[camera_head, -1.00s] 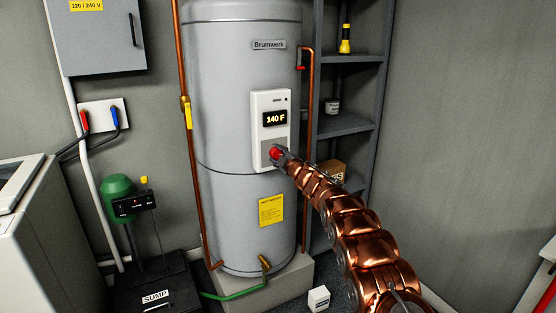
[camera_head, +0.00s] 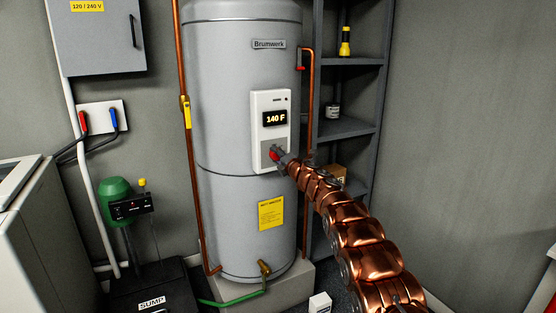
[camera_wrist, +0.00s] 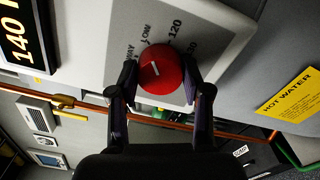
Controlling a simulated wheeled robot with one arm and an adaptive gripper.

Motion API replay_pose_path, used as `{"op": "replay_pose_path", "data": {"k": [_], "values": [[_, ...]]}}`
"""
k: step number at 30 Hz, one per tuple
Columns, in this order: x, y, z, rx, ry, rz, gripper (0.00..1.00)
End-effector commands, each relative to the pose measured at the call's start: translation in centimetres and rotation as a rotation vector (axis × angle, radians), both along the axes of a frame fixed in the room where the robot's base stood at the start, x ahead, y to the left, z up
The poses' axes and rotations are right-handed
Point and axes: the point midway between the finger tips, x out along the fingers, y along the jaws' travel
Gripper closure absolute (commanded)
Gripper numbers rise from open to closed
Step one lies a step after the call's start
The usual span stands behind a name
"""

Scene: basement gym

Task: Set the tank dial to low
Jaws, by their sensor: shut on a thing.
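The tank (camera_head: 225,110) is a tall grey cylinder with a white control panel (camera_head: 284,104) on its front. The panel's display (camera_head: 275,119) reads 140 F. The red dial (camera_head: 273,155) sits low on the panel, partly hidden by my gripper (camera_head: 279,156). In the wrist view the round red dial (camera_wrist: 161,71) has a white mark on its face. Printed labels around it include LOW (camera_wrist: 147,33) and 120 (camera_wrist: 175,32). My gripper (camera_wrist: 160,78) is shut on the dial, one finger on each side. I cannot tell exactly which label the mark points to.
A copper pipe (camera_head: 192,180) runs along the tank's left side. A grey shelf (camera_head: 345,125) stands behind at the right. A sump unit (camera_head: 150,290) and green hose (camera_head: 235,299) are low at the left. A small white box (camera_head: 320,302) lies on the floor.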

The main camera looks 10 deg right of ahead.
Motion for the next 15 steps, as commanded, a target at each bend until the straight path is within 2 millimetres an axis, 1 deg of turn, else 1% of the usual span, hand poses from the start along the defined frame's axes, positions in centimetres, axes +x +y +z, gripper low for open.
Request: {"op": "replay_pose_path", "data": {"k": [6,15], "values": [[-0.02,0.22,-0.02,-0.089,-0.03,0.003,0.87],[-0.01,0.2,0.04,-0.133,-0.043,0.002,0.87]]}}
